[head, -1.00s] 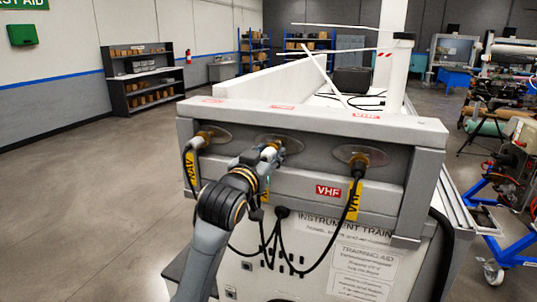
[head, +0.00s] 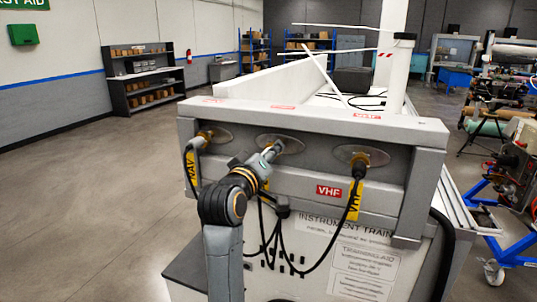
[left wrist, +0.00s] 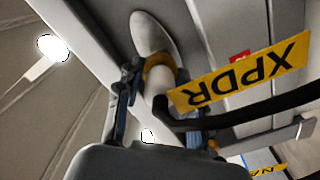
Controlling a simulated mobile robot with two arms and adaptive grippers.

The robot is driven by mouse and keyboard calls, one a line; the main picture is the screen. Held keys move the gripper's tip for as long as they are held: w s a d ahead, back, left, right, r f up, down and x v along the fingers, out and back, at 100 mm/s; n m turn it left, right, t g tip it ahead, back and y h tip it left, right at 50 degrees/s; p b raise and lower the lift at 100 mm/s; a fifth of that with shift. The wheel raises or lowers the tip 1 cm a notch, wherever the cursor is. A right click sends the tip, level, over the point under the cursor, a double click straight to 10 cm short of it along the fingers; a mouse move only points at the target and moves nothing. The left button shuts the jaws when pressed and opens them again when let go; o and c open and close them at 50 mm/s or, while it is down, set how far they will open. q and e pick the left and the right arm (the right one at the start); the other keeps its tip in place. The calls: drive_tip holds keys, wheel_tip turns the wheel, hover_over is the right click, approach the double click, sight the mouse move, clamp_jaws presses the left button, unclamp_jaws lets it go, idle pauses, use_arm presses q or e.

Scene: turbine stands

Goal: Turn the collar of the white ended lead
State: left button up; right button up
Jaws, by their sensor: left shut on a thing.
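The white ended lead (left wrist: 157,88) carries a yellow XPDR tag (left wrist: 245,72) in the left wrist view. Its brass-coloured collar (left wrist: 158,68) sits against an oval plate (left wrist: 150,35). In the head view, that plate is the middle one (head: 291,144) on the grey panel. My left gripper (head: 270,153) is at this middle socket, shut around the lead's connector, and hides most of it. In the left wrist view its fingers (left wrist: 152,82) lie either side of the connector. I cannot tell exactly how much of the collar they cover. My right gripper is not in view.
A lead with a NAV tag (head: 191,172) is at the left socket. A lead with a VHF tag (head: 354,200) is at the right socket. Black cables hang below the panel. A blue wheeled stand (head: 500,238) is at the right. The floor at the left is clear.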

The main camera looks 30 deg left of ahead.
use_arm(q)
drive_tip(key=n, duration=0.2)
drive_tip(key=shift+n, duration=2)
drive_tip(key=shift+r, duration=0.1)
drive_tip(key=o, duration=1.2)
drive_tip(key=shift+w, duration=0.3)
drive_tip(key=shift+s, duration=0.2)
